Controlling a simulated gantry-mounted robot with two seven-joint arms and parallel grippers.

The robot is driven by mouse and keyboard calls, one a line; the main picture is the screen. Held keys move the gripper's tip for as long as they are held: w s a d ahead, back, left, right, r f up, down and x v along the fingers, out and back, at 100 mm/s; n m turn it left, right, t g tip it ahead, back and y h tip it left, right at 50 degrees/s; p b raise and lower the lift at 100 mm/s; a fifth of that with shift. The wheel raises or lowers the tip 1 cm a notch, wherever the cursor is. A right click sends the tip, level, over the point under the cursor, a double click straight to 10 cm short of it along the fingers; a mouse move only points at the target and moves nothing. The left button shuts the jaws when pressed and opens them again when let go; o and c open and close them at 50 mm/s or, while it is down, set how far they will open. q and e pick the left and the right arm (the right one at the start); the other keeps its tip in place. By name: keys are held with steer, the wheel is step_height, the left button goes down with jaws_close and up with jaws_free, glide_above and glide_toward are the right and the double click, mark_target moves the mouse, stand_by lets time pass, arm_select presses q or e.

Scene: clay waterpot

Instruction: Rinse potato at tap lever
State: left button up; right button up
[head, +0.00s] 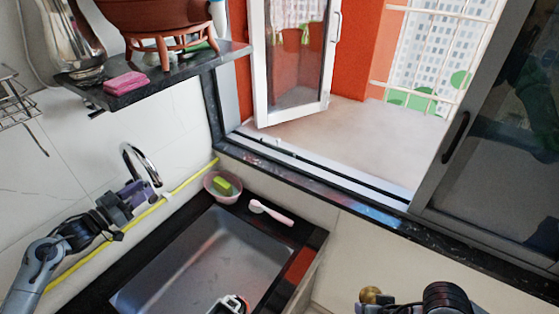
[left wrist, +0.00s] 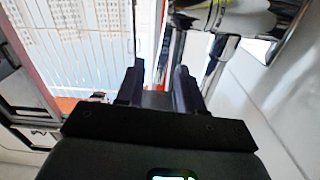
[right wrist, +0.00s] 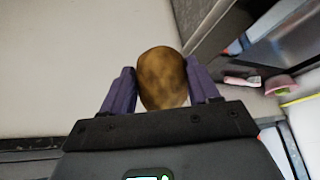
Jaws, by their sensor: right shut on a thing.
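The brown potato (head: 371,295) is near the bottom edge of the head view, right of the sink. My right gripper (right wrist: 162,85) is shut on the potato, which also shows between its fingers in the right wrist view (right wrist: 161,70). The chrome tap (head: 143,160) has a curved spout and stands at the left wall behind the sink (head: 205,255). My left gripper (head: 142,192) is at the tap's base, with its fingers apart in the left wrist view (left wrist: 160,85). The tap lever is not clearly visible; the gripper may hide it.
A pink bowl (head: 223,187) with a green sponge and a pink-white brush (head: 270,213) are on the sink's back rim. A shelf (head: 150,85) with a clay pot (head: 165,18) and pink cloth hangs above left. The counter right of the sink (head: 370,250) is mostly clear.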

arm_select(q)
steer(key=shift+x, duration=1.3)
jaws_close()
steer(key=shift+r, duration=0.1)
